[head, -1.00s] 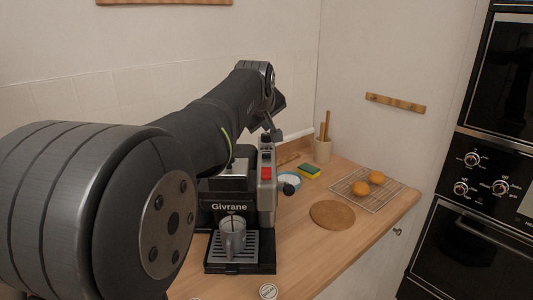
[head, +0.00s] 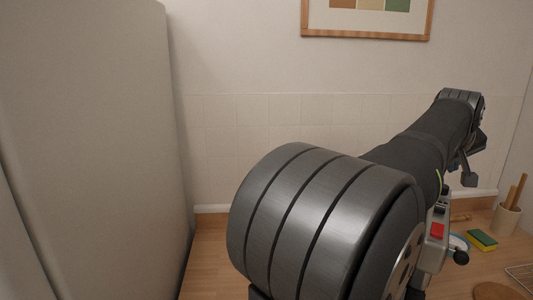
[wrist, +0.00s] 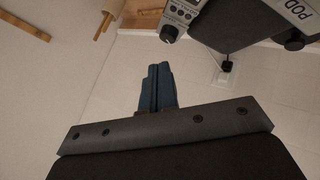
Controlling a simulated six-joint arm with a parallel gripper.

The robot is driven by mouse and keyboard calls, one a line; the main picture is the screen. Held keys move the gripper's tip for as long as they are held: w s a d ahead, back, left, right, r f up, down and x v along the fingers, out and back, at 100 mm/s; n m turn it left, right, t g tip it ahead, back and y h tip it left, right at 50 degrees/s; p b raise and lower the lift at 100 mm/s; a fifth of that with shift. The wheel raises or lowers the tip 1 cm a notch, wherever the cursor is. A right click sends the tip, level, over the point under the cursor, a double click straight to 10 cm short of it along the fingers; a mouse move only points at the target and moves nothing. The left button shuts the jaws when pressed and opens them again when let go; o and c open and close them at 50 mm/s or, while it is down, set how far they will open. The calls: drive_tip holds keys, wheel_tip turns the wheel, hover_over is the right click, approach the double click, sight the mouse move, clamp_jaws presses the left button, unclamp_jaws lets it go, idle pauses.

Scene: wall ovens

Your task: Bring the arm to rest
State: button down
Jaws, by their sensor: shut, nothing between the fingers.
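My arm reaches across the head view to the right, with its end above the counter at the right. My gripper (wrist: 158,72) shows in the wrist view with its dark blue fingers together and nothing between them. In the head view its end (head: 469,178) is small and partly hidden by the wrist. It is apart from the counter and in front of the tiled wall.
The coffee machine (head: 437,232) is mostly hidden behind my arm; part of it shows in the wrist view (wrist: 185,14). A utensil crock (head: 506,218) and a yellow-green sponge (head: 482,240) stand at right. A tall pale panel (head: 90,130) borders the left.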

drive_tip(key=shift+r, duration=0.5)
